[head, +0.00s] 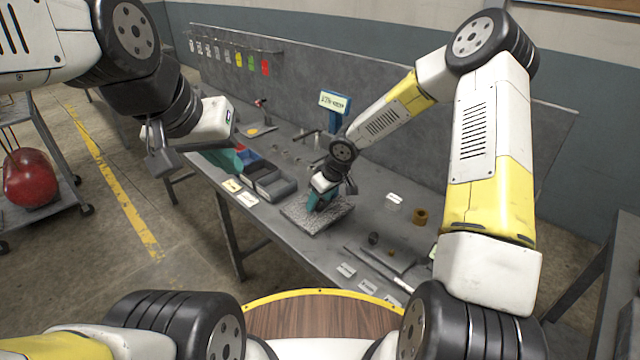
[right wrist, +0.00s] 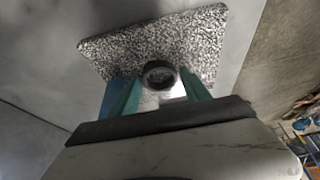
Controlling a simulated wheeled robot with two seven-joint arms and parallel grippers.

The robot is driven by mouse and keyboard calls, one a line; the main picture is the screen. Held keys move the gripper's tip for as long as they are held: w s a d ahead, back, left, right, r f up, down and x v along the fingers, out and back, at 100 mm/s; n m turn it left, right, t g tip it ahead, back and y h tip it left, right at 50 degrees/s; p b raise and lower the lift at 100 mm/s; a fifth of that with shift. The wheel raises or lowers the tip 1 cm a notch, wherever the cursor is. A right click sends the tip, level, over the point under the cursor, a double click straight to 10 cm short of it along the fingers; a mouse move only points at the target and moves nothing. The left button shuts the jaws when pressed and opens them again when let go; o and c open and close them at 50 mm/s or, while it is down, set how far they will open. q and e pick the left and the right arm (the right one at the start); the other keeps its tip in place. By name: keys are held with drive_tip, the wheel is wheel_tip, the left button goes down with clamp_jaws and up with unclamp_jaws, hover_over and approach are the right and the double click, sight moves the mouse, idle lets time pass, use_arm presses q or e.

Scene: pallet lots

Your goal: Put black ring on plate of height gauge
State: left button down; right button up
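The black ring (right wrist: 160,75) is between the teal fingertips of my right gripper (right wrist: 160,82) in the right wrist view, and the fingers appear shut on it. Behind it lies the speckled granite plate (right wrist: 205,35). In the head view my right gripper (head: 320,200) is over the granite plate (head: 300,213) on the bench, and hides the ring there. I cannot tell whether the ring touches the plate.
Grey bins (head: 275,186) stand left of the plate. A brown cylinder (head: 420,216) and a small dark round piece (head: 374,238) are to its right, with white labels near the front edge. A blue stand with a sign (head: 335,101) is behind. A red tank (head: 29,178) sits on a cart.

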drive_tip(key=s+d+r+m+h, duration=0.1)
drive_tip(key=s+d+r, duration=0.3)
drive_tip(key=r, duration=0.5)
drive_tip(key=s+d+r+m+h, duration=0.1)
drive_tip(key=s+d+r+h, duration=0.1)
drive_tip(key=s+d+r, duration=0.5)
drive_tip(key=s+d+r+m+t+y, duration=0.2)
drive_tip(key=s+r+m, duration=0.4)
drive_tip(key=s+r, duration=1)
drive_tip(key=shift+s+d+t, duration=0.5)
drive_tip(key=shift+s+d, duration=0.1)
drive_tip(key=shift+s, duration=0.5)
